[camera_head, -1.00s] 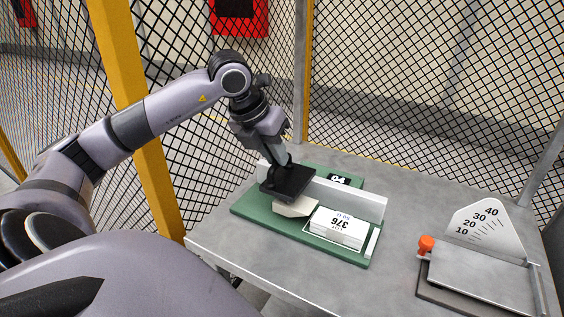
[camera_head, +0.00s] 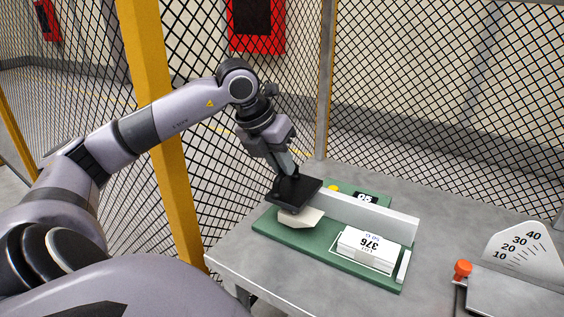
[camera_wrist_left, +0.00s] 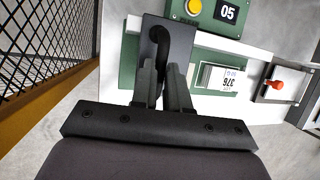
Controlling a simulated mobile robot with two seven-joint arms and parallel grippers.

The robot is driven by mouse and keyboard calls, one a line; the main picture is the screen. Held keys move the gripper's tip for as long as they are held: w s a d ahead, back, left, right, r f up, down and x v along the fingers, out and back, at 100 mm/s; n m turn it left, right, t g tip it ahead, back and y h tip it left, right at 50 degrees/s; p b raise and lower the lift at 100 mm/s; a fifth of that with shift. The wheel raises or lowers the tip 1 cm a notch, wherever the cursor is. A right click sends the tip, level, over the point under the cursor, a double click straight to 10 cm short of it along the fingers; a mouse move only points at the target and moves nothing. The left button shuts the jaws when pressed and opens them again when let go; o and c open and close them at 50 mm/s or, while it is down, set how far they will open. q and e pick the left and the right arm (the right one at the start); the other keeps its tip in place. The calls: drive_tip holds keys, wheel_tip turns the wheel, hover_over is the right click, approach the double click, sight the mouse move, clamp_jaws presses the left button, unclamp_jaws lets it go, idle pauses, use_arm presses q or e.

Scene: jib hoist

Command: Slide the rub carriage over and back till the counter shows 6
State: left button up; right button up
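A white block marked 376 (camera_head: 369,245) lies at the base's right end. My right gripper is not in view.
A grey plate device with an orange knob (camera_head: 463,269) and a fan-shaped scale (camera_head: 527,252) stands at the table's right. A mesh fence (camera_head: 420,90) and a yellow post (camera_head: 160,130) stand around the table. Bare table (camera_head: 435,210) lies right of the base.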

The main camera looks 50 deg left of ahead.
use_arm(q)
drive_tip(key=o, duration=0.4)
drive_tip(key=shift+s+a, duration=0.15)
drive_tip(key=shift+a, duration=0.15)
drive_tip(key=v, duration=0.7)
drive_tip(key=shift+r, duration=0.15)
